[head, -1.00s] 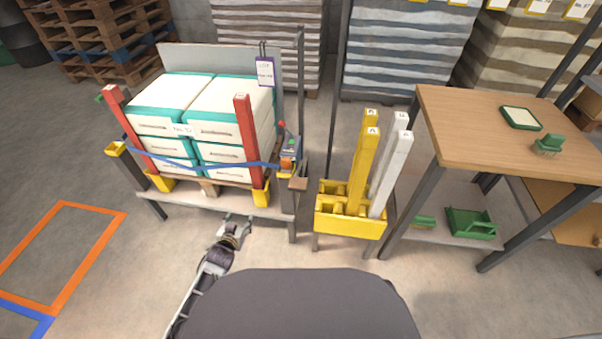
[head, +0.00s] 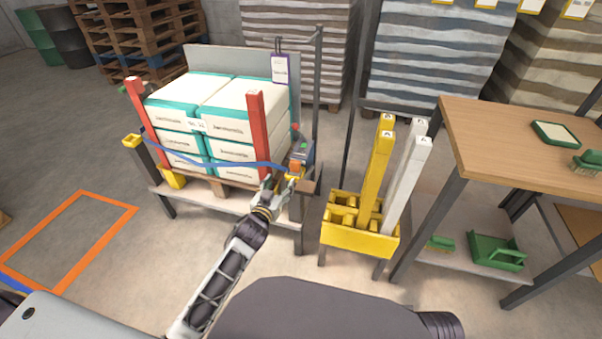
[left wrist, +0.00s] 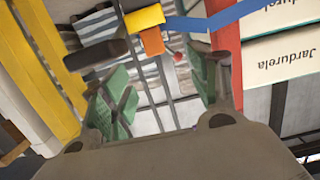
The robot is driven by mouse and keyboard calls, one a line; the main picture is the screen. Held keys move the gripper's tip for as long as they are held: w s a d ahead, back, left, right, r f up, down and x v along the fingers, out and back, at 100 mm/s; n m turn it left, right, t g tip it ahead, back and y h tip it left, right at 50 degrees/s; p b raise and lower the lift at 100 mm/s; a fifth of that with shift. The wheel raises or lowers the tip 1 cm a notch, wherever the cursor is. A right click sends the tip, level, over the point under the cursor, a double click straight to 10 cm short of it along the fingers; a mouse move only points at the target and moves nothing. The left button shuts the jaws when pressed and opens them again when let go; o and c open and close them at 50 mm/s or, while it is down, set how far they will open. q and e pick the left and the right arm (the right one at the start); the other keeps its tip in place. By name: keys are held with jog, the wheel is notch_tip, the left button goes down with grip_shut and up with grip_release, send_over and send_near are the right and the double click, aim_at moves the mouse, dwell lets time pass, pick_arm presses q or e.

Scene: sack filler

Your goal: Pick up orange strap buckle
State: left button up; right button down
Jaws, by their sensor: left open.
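The orange strap buckle (head: 296,167) is at the right front corner of the sack stand, at the end of the blue strap (head: 225,163). The strap runs across the front of the stacked sacks. In the left wrist view the buckle (left wrist: 152,42) shows just below a yellow bracket (left wrist: 145,18), ahead of my fingers. My left gripper (head: 281,183) is open, just below and in front of the buckle. No contact shows, and the buckle appears beyond the fingertips in the left wrist view. The gripper partly hides the stand's corner. My right gripper is not in view.
A red post (head: 257,135) stands close left of the buckle. A yellow rack (head: 358,238) with yellow and white posts is right of the stand. A wooden table (head: 500,140) is farther right. The floor in front of the stand has free room.

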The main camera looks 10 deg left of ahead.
aim_at(294, 163)
pick_arm(q)
jog(key=shift+w+d+r, duration=0.35)
jog(key=shift+w+r, duration=0.1)
jog(key=shift+w, duration=0.05)
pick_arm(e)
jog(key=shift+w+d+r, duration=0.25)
pick_arm(q)
jog(key=shift+w, duration=0.1)
jog(key=w, duration=0.2)
jog(key=w+b, duration=0.1)
jog(key=w, duration=0.1)
jog(key=w+f+b, duration=0.1)
jog(key=w, duration=0.1)
jog(key=shift+w+d, duration=0.15)
jog(key=shift+w, duration=0.15)
jog(key=shift+w+f, duration=0.2)
jog(key=shift+w, duration=0.6)
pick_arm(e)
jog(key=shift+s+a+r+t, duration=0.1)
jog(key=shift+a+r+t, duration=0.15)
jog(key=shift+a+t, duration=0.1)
